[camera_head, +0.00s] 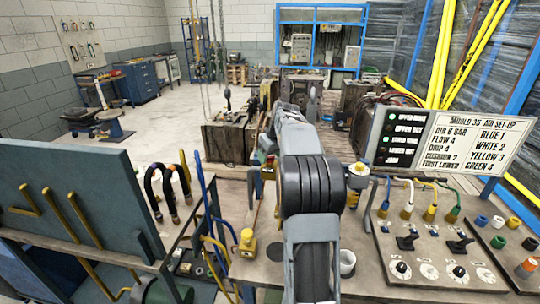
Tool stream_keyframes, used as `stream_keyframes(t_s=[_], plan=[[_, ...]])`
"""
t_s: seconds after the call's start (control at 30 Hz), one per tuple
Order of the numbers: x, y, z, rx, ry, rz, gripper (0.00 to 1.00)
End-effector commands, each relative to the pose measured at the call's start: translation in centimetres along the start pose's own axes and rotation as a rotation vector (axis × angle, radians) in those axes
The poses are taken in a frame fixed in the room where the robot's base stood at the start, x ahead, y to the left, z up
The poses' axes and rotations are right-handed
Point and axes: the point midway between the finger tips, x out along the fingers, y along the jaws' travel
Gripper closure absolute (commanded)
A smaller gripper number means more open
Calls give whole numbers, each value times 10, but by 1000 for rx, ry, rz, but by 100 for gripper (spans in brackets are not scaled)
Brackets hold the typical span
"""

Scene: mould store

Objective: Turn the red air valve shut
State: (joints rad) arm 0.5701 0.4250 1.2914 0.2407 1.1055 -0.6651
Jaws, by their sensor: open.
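My arm rises through the middle of the picture, and its end is hidden behind its own links, so I cannot see my gripper. I cannot pick out a red air valve for certain. A small red part (270,160) shows just left of my arm at the back of the bench, too small to identify. A yellow-and-white fitting (358,175) stands just right of my arm. A yellow block fitting (247,242) sits on the bench left of my arm.
A control panel (440,262) with knobs, levers and coloured hoses is at right, below a sign (455,138) reading "Mould 35 air set-up". A blue-grey plate (70,215) with yellow pipes and hoses stands at left.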

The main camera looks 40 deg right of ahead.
Motion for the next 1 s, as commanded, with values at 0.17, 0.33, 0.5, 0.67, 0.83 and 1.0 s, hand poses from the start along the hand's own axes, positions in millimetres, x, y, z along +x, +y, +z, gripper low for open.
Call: stream_keyframes(t_s=[0.17, 0.33, 0.5, 0.67, 0.83, 1.0], plan=[[2, 0, 0, 0, 0, 0, 39], [2, 0, 0, 0, 0, 0, 41], [2, 0, 0, 0, 0, 0, 57], [2, 0, 0, 0, 0, 0, 72], [2, 0, 0, 0, 0, 0, 87], [2, 0, 0, 13, 0, 5, 87]])
